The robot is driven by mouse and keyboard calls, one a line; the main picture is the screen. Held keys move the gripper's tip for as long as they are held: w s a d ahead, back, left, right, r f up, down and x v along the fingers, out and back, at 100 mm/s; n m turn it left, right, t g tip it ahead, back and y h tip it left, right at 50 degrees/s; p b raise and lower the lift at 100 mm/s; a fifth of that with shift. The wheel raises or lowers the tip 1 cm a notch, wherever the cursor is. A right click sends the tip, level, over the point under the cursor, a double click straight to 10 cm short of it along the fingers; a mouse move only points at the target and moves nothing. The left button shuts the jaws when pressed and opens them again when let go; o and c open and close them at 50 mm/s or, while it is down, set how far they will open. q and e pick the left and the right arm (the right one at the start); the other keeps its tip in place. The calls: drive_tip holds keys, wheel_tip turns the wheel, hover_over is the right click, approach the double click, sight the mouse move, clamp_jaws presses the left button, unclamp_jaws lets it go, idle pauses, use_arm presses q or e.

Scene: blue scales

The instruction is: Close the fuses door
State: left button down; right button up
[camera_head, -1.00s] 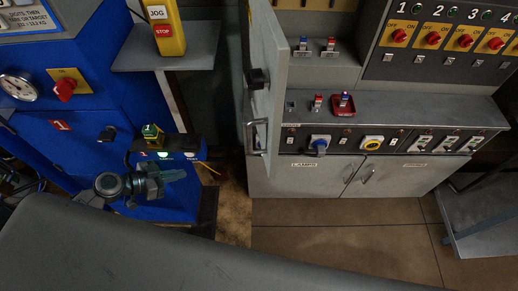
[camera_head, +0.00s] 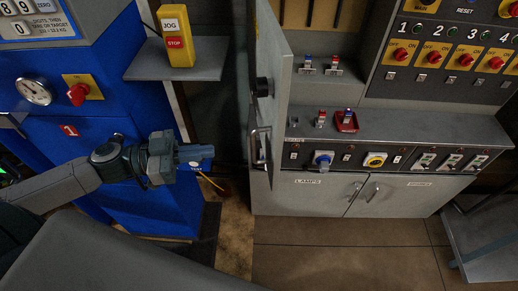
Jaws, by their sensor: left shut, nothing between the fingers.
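The grey cabinet door (camera_head: 275,70) stands open at the left edge of the grey cabinet, seen nearly edge-on. It has a dark latch (camera_head: 262,87) and a metal pull handle (camera_head: 262,146) on its left face. No label on the door can be read. Inside the cabinet are small fuse-like pieces on a shelf and a red tray (camera_head: 346,122). My left gripper (camera_head: 208,154) is shut and empty. It points right in front of the blue machine, apart from the door and left of its handle. My right gripper is not in view.
The blue machine (camera_head: 95,135) with dials and switches stands at the left. A yellow JOG/STOP box (camera_head: 175,40) sits on a grey shelf (camera_head: 205,62). A lower cabinet labelled LAMPS (camera_head: 308,192) is shut. The floor (camera_head: 340,245) in front is clear.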

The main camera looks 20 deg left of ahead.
use_arm(q)
drive_tip(key=b, duration=0.1)
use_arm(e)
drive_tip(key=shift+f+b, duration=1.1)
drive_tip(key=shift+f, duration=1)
use_arm(q)
drive_tip(key=p, duration=0.2)
approach(273, 144)
drive_tip(key=shift+r+p+x, duration=0.15)
drive_tip(key=shift+p+x, duration=0.6)
drive_tip(key=shift+x, duration=0.6)
drive_tip(key=shift+r+p+x, duration=0.2)
drive_tip(key=shift+p+x, duration=0.55)
drive_tip(key=shift+x, duration=0.55)
drive_tip(key=shift+w+d+f+p, duration=0.2)
drive_tip(key=shift+d+p, duration=0.2)
drive_tip(key=shift+d, duration=0.3)
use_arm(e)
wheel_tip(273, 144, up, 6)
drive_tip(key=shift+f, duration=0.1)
use_arm(q)
drive_tip(key=shift+w+d, duration=0.1)
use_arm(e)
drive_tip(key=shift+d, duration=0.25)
